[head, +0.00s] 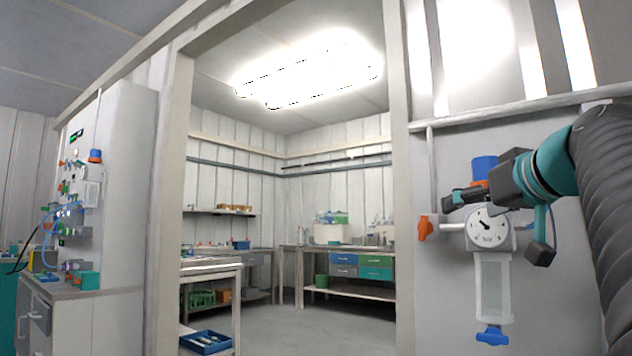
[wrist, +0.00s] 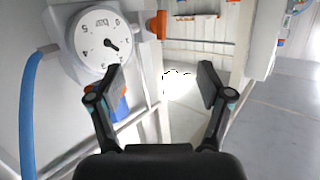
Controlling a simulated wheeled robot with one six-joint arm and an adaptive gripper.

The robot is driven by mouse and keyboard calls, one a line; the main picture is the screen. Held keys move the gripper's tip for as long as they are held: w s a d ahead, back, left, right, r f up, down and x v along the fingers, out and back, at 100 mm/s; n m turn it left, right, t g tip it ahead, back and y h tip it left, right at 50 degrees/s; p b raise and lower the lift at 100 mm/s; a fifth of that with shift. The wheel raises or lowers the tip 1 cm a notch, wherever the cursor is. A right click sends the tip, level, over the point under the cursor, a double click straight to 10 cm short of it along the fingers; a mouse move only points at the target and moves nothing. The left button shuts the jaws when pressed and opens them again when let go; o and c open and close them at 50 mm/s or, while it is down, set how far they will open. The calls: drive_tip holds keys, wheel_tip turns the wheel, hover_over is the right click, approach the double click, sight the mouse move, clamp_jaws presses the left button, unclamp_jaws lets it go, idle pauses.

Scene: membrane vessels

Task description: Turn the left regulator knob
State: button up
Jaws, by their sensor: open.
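A regulator with a blue knob (head: 485,163) on top, an orange collar and a round white gauge (head: 490,228) hangs on the wall panel at the right of the head view. A clear bowl (head: 493,285) hangs below the gauge. In the wrist view the gauge (wrist: 103,43) appears upside down at upper left. The blue knob (wrist: 121,106) shows there partly hidden behind the left finger. My gripper (wrist: 161,82) is open and empty, with the space between its fingers clear. In the head view my gripper (head: 462,197) is close to the knob; contact cannot be told.
An orange valve handle (head: 425,228) sits left of the gauge on the pipe. A doorway opens onto workbenches (head: 345,290). At far left, another blue knob (head: 95,156) sits on a cabinet with several fittings.

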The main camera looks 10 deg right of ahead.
sight(493, 160)
drive_tip(key=s+d+r+m+t+h, duration=0.2)
drive_tip(key=s+d+r+h, duration=0.2)
drive_tip(key=s+d+r, duration=0.4)
drive_tip(key=x, duration=0.5)
drive_tip(key=a+p+x, duration=0.1)
drive_tip(key=x, duration=0.4)
drive_tip(key=a+p+x, duration=0.1)
drive_tip(key=x, duration=0.4)
drive_tip(key=shift+w+r, duration=0.3)
drive_tip(key=c, duration=1.2)
